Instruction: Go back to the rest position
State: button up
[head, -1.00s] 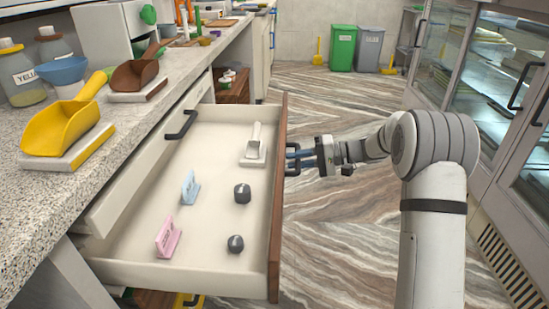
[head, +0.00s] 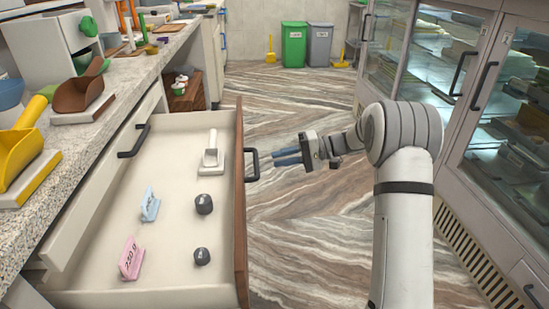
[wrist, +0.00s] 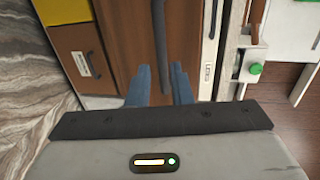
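The open drawer (head: 95,298) has a brown wooden front (head: 240,200) with a dark bar handle (head: 252,165).
Glass cabinets (head: 470,70) line the right. Marble floor (head: 290,220) lies open between. Green (head: 293,45) and grey (head: 319,45) bins stand behind.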

jog(key=shift+r, duration=0.1)
jog(key=s+d+r+h+p, duration=0.2)
jog(key=s+r+h+p, duration=0.4)
jog(key=s+r+p, duration=0.75)
jog(key=s+d+r+t+h+p, duration=0.2)
jog(key=s+d+r+h+p, duration=0.2)
jog(key=s+r+p, duration=0.4)
jog(key=s+d+r+m+t+h+p, duration=0.1)
jog(key=s+d+r+h+p, duration=0.4)
jog(key=s, duration=0.6)
notch_tip(320, 180, up, 4)
jog(key=d+t+p, duration=0.1)
jog(key=d+p, duration=0.1)
jog(key=p, duration=0.1)
jog(key=shift+s+d+t, duration=0.2)
jog(key=shift+d+t, duration=0.1)
